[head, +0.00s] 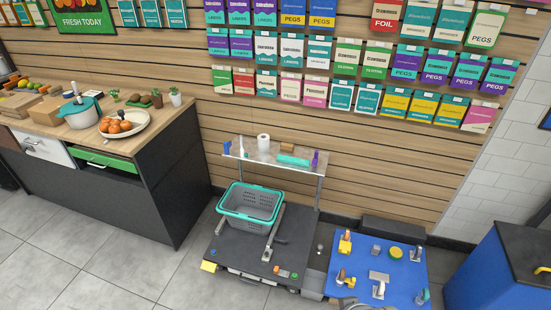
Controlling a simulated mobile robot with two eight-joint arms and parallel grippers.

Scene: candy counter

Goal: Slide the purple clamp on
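A small slim purple item (315,159) stands upright at the right end of the narrow raised shelf (262,154). It may be the purple clamp, but it is too small to make out its shape. A grey metal bar (274,232) with a pale foot lies on the black platform (235,250) below the shelf. I cannot tell what the clamp slides onto. Neither gripper can be made out in the head view.
A grey basket with a teal rim (252,204) stands on the black platform. A white roll (263,141) and a teal item (293,160) are on the shelf. A blue board (372,262) with several yellow and metal fittings is at right. Grey floor (165,280) is clear at left.

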